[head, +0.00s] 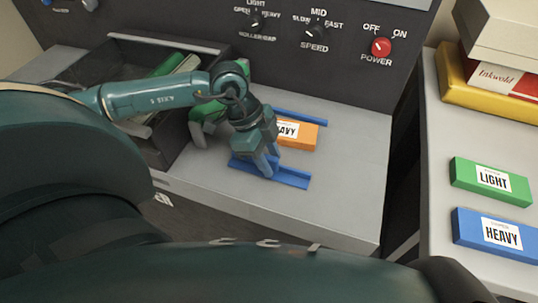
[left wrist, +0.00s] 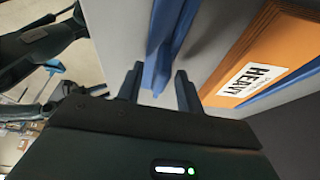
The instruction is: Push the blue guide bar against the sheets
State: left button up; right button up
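The front blue guide bar (head: 292,178) lies on the grey machine bed, in front of the orange sheets (head: 305,137) labelled HEAVY. My left gripper (head: 264,168) is down at the bar's left part. In the left wrist view its two fingers (left wrist: 159,88) stand apart with the blue bar (left wrist: 168,38) between them. A gap shows between the bar and the right finger. A strip of bare grey bed separates the bar from the orange sheets (left wrist: 262,55). A second blue bar (head: 300,116) runs along the far side of the sheets. My right gripper is not seen.
A dark panel with knobs and a red power switch (head: 381,47) stands behind the bed. A dark open tray (head: 160,125) is at the left. The right-hand table holds a green LIGHT box (head: 490,180) and a blue HEAVY box (head: 500,233). The bed's right part (head: 350,185) is clear.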

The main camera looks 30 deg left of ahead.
pick_arm(q)
jog(key=shift+c, duration=0.2)
grip_shut()
jog(key=w, duration=0.2)
jog(key=w+a, duration=0.1)
jog(key=w, duration=0.1)
jog(key=shift+w, duration=0.4)
jog(key=shift+o, duration=0.2)
grip_release()
jog(key=shift+s, duration=0.1)
